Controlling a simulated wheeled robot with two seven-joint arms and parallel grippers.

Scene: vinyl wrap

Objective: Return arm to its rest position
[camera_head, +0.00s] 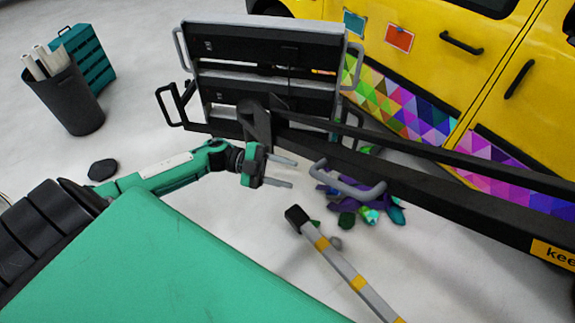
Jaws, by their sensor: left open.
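My left arm reaches in from the left, green with a white panel, out past the green surface in front of me. My left gripper (281,173) is open, with two grey fingers pointing right and nothing between them. It is in front of the black and grey frame and appears apart from it; the exact gap is hard to tell. My right gripper does not show.
A black framed stand with handles (270,52) is behind the gripper. A long dark beam (440,190) runs right. A yellow vehicle (465,40) with patterned wrap stands behind. A striped pole (335,260), crumpled scraps (368,212) and a bin (70,102) are around.

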